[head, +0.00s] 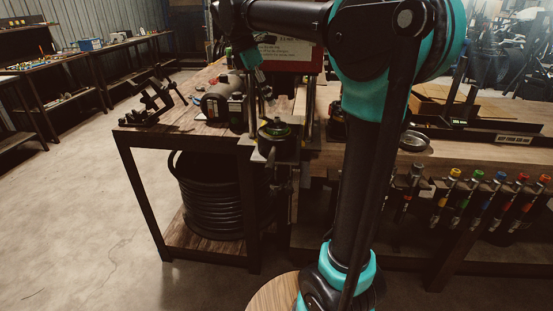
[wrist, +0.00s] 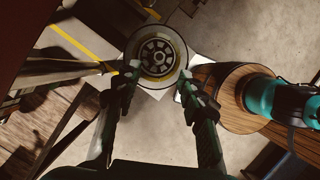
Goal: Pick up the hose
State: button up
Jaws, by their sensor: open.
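No single loose hose is plain to me. A black coil (head: 212,200), which looks like wound hose, sits on the lower shelf under the bench. Several dark handled pieces with coloured ends (head: 480,200) hang along the right bench's front edge; I cannot tell whether they are hoses. My gripper (wrist: 157,79) is open and points down in the wrist view, with nothing seen held between its fingers. A round fitting with a dark spoked centre (wrist: 158,56) lies beyond the fingertips. In the head view my gripper (head: 262,100) is over the bench's front edge, partly hidden.
The wooden bench (head: 185,131) carries a dark metal stand (head: 155,100) and a grey cylindrical machine (head: 223,103). A red box with a label (head: 292,52) stands behind. A small round dish (head: 413,140) lies on the right bench. The floor (head: 90,210) at left is clear.

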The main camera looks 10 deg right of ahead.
aim_at(275, 118)
jog(key=shift+x, duration=3.75)
jog(key=shift+w, duration=0.1)
grip_shut()
